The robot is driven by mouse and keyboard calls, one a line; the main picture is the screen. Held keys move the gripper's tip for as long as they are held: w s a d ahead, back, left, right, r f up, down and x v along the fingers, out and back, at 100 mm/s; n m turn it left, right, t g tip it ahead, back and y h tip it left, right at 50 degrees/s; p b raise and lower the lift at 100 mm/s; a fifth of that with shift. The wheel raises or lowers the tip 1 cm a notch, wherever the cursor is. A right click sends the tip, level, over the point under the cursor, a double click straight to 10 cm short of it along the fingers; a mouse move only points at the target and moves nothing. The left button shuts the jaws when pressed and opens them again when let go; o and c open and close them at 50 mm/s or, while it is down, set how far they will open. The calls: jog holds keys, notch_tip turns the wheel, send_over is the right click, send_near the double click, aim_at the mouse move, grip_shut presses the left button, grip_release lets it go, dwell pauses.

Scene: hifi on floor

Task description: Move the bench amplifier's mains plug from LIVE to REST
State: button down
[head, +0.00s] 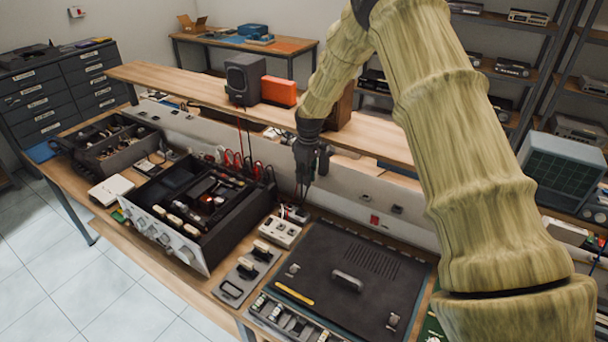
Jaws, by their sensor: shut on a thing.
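My gripper (301,192) points down above the bench, just behind a small white socket block (279,232). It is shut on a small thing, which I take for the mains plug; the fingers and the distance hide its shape. I cannot tell whether the plug touches a socket. Small pale and dark parts (296,214) lie just below the fingertips. The open amplifier (165,235), a black chassis with a silver front, stands left of the block. A grey plate (233,290) with pale plug-like pieces lies in front of the block. No LIVE or REST label is readable.
A large dark lid with a handle (318,262) lies right of the socket block. Red and black leads (236,158) hang behind the amplifier. A wooden shelf (205,92) with a speaker (243,79) and an orange box (279,91) runs behind the arm.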

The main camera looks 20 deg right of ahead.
jog(key=shift+f+b, duration=2.7)
jog(key=shift+f, duration=3.65)
jog(key=shift+s, duration=0.2)
jog(key=shift+f+b, duration=0.4)
jog(key=shift+f, duration=0.55)
jog(key=c, duration=1.3)
grip_release()
jog(key=shift+r, duration=0.15)
